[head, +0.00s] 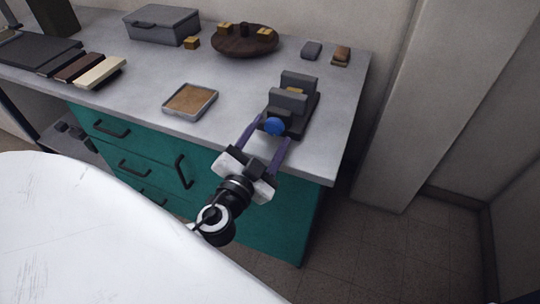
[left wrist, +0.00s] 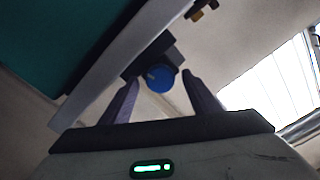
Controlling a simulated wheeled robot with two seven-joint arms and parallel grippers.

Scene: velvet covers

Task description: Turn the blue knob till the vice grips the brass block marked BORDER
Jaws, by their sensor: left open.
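The dark grey vice (head: 297,90) stands near the right end of the grey worktop. Its blue knob (head: 274,126) faces the front edge. A small brass block (head: 296,91) shows between the vice jaws; its marking is too small to read. My left gripper (head: 264,138) is open, with its two purple fingers on either side of the knob and apart from it as far as I can see. In the left wrist view the blue knob (left wrist: 160,79) sits between the fingertips, a little beyond them. My right gripper is not in view.
A tray with a tan inside (head: 190,116) lies left of the vice. Behind stand a round brown stand (head: 245,44) with brass blocks, a grey box (head: 162,25) and another brass block (head: 192,43). Teal drawers (head: 137,152) with handles are below the worktop.

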